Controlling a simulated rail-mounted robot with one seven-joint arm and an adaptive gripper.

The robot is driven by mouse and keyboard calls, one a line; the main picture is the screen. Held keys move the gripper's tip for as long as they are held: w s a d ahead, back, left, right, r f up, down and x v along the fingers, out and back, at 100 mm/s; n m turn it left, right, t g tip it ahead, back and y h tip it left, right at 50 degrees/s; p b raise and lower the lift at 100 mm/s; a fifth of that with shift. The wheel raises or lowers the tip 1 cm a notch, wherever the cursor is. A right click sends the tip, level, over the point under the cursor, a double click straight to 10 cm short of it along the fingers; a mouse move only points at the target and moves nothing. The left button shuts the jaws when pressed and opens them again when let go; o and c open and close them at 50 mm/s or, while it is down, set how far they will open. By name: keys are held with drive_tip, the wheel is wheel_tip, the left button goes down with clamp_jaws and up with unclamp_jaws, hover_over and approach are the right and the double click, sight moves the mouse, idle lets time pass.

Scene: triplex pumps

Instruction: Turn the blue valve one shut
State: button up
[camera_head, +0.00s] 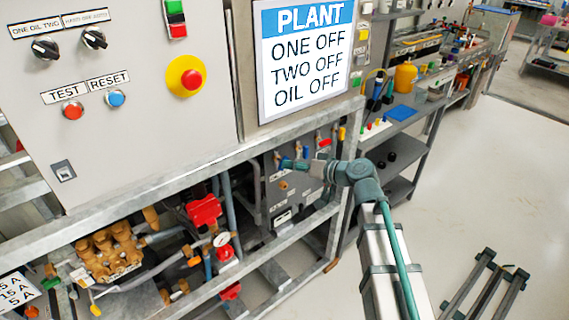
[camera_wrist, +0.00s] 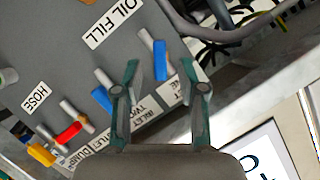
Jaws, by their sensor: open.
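Two blue valve handles show on the grey panel (camera_wrist: 60,50) in the wrist view. One blue handle (camera_wrist: 160,58) sits between the two fingers of my gripper (camera_wrist: 158,66); the other blue handle (camera_wrist: 101,97) is just outside the left finger. Each has a pale metal stem. White labels near the fingers are upside down and partly covered, so I cannot tell which handle is valve one. My gripper is open, with a visible gap on both sides of the handle between its fingers. In the head view my gripper (camera_head: 290,163) is at the panel, small and partly merged with the fittings.
Red (camera_wrist: 68,133) and yellow (camera_wrist: 41,154) handles stand farther along the panel. A metal frame rail (camera_wrist: 250,85) and dark hoses (camera_wrist: 215,30) lie right of the fingers. The plant sign (camera_head: 304,55) reads ONE OFF, TWO OFF, OIL OFF.

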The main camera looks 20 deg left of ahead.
drive_tip(key=shift+x, duration=2.2)
drive_tip(key=shift+d, duration=0.1)
clamp_jaws()
